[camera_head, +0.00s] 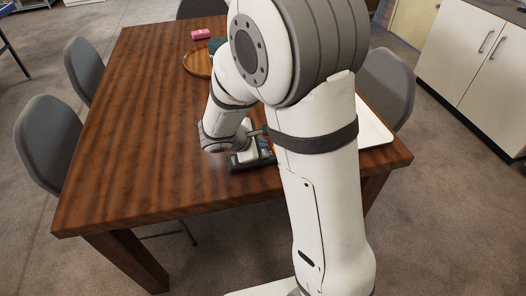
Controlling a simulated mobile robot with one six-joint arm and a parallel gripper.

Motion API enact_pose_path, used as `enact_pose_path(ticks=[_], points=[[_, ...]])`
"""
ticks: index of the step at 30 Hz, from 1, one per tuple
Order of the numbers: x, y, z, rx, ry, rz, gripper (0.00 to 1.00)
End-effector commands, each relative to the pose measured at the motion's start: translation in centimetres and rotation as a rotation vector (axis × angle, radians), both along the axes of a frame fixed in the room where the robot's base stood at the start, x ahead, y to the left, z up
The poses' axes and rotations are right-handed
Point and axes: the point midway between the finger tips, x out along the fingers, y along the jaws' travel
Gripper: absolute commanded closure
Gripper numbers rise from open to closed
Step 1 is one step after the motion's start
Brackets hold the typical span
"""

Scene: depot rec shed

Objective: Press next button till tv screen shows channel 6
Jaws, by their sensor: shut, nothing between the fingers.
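My gripper (246,155) is at the end of my arm, low over the near part of the wooden table. It is small in the picture and partly hidden by my arm; it is shut and holds nothing. Right at it is a dark, low object (236,165) on the tabletop, mostly covered by my arm and wrist. I cannot tell whether the gripper touches it, and no button can be made out. No tv screen shows in this view.
The brown wooden table (140,130) is clear on its left side. A round wooden tray (190,66) and a pink item (201,34) lie at the back. A white tray (374,128) is at right. Grey chairs (48,140) stand around; a white cabinet (470,55) is beyond.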

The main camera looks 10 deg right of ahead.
Motion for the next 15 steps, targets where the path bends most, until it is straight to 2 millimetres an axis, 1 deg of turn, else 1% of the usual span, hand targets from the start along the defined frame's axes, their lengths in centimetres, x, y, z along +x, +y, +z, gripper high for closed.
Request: enact_pose_path(ticks=[12, 15], points=[[0.0, 0.0, 4.3, 0.001, -0.002, -0.001, 1.00], [0.0, 0.0, 4.9, 0.000, -0.001, 0.000, 1.00]])
